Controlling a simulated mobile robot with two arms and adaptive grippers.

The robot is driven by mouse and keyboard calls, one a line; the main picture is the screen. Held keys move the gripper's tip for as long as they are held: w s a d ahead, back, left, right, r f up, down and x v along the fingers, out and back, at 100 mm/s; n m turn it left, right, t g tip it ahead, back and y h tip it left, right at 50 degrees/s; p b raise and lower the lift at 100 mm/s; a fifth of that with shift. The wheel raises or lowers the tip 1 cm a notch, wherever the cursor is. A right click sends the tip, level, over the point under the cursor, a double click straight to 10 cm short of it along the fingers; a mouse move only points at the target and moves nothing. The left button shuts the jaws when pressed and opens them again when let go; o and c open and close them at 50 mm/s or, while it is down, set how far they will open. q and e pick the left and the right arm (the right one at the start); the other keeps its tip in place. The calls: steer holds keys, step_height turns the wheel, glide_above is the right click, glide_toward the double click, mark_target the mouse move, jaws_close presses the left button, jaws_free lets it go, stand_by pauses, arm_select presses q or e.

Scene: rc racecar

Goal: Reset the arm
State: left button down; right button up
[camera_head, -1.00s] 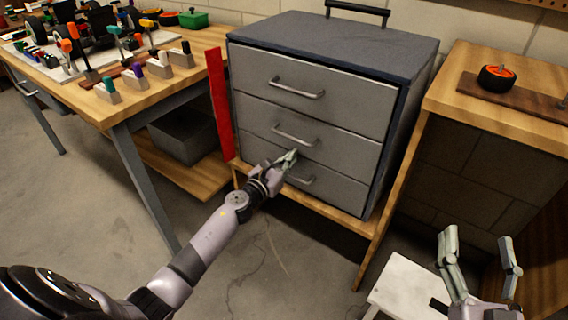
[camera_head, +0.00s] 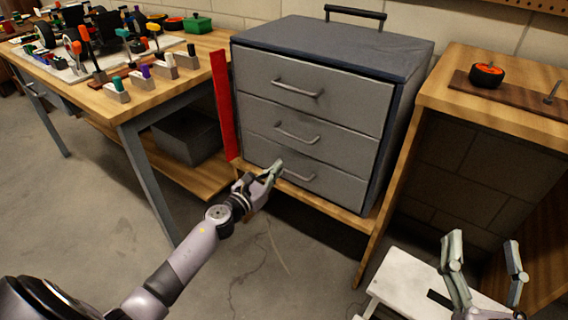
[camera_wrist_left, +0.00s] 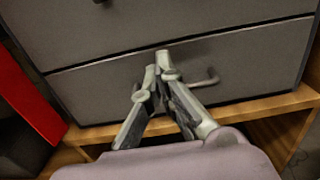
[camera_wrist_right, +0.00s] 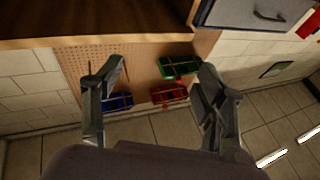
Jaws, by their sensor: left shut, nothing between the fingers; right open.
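My left gripper (camera_head: 276,170) is shut and empty, in front of the lower left of the grey drawer cabinet (camera_head: 305,75). In the left wrist view its fingertips (camera_wrist_left: 162,62) meet in front of the bottom drawer, with that drawer's handle (camera_wrist_left: 205,80) just to their right. The fingers appear apart from the handle. All drawers look closed. My right gripper (camera_head: 484,250) is open and empty at the lower right, above a white stool (camera_head: 400,280). In the right wrist view its fingers (camera_wrist_right: 160,85) are wide apart with nothing between them.
A workbench (camera_head: 150,95) with tools and small blocks stands at the left, with a red panel (camera_head: 222,105) beside the cabinet. A wooden shelf (camera_head: 500,105) at the right carries an orange-black wheel (camera_head: 487,75). Blue (camera_wrist_right: 118,102), red (camera_wrist_right: 168,93) and green bins (camera_wrist_right: 180,66) hang on a pegboard.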

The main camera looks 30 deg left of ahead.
arm_select(q)
steer(key=s, duration=0.6)
steer(key=shift+a, duration=0.4)
